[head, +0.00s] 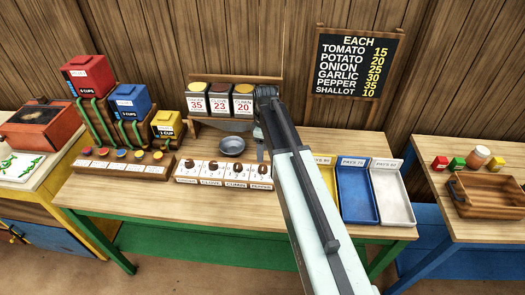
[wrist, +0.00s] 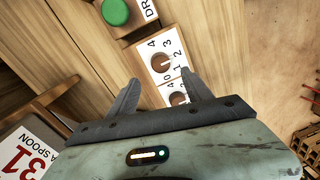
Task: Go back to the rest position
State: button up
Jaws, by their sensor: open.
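My gripper (wrist: 160,82) is open, with its two fingers apart and nothing between them in the wrist view. In the head view my arm reaches over the table (head: 130,205), and its end is beside the canisters; the fingertips are hard to make out there. Beyond the fingers in the wrist view is a white dial card (wrist: 163,55) with numbers and a brown knob. A second dial (wrist: 178,98) is partly hidden by my gripper.
A grey bowl (head: 236,142) stands left of my arm. A dial row (head: 222,183) lies in front of it. Canisters (head: 219,100) stand behind. Blue (head: 357,190) and white (head: 391,195) trays are at right. A green button (wrist: 115,12) shows in the wrist view.

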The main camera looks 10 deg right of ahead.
jog(key=shift+f, duration=0.1)
jog(key=shift+a+f+b, duration=0.1)
jog(key=shift+f+b, duration=0.15)
jog(key=shift+b, duration=0.05)
jog(key=s+f+m+b, duration=0.2)
jog(key=s+m, duration=1)
jog(key=s, duration=0.3)
jog(key=shift+s+a+t, duration=0.2)
jog(key=shift+s+t, duration=0.1)
jog(key=shift+s, duration=0.05)
jog(key=shift+f, duration=0.1)
